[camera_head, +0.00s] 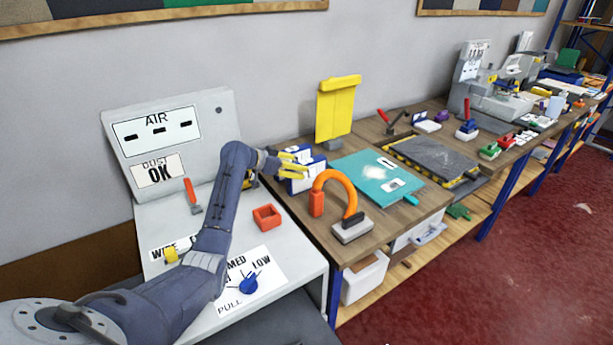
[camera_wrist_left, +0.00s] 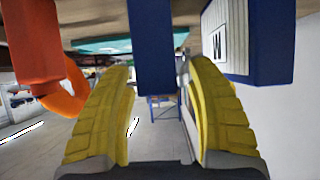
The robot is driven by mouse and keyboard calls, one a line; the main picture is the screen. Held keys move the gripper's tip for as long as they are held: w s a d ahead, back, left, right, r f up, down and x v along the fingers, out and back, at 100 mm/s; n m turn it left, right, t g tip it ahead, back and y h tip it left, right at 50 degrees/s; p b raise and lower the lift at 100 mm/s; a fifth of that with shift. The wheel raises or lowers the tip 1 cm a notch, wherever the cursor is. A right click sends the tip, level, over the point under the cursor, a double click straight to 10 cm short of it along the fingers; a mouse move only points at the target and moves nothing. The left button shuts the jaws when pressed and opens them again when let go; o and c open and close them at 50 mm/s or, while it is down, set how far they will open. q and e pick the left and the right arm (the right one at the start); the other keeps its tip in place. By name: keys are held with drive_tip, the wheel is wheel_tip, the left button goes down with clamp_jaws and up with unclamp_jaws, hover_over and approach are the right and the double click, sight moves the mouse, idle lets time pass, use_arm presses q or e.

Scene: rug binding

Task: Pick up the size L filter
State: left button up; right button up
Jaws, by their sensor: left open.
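My left gripper (camera_head: 302,166) is open at the blue-and-white filters (camera_head: 312,181) on the wooden bench. In the left wrist view its two yellow fingers (camera_wrist_left: 160,90) stand on either side of a dark blue filter (camera_wrist_left: 153,48), with a gap on both sides. No size letter shows on that filter. A second blue filter (camera_wrist_left: 267,45) with a white label reading M stands to the right, outside the right finger. The fingers partly cover the filters in the head view, so I cannot read an L. My right gripper is out of view.
An orange hook-shaped hose (camera_head: 333,174) stands close by; it also shows at the left wrist view's edge (camera_wrist_left: 58,100). A teal mat (camera_head: 362,172) lies beyond. A yellow panel (camera_head: 337,108) stands behind. A red open box (camera_head: 267,217) sits on the white table.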

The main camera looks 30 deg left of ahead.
sight(306, 175)
use_arm(q)
drive_tip(key=shift+x, duration=2.6)
drive_tip(key=shift+d, duration=0.1)
clamp_jaws()
drive_tip(key=shift+r, duration=0.1)
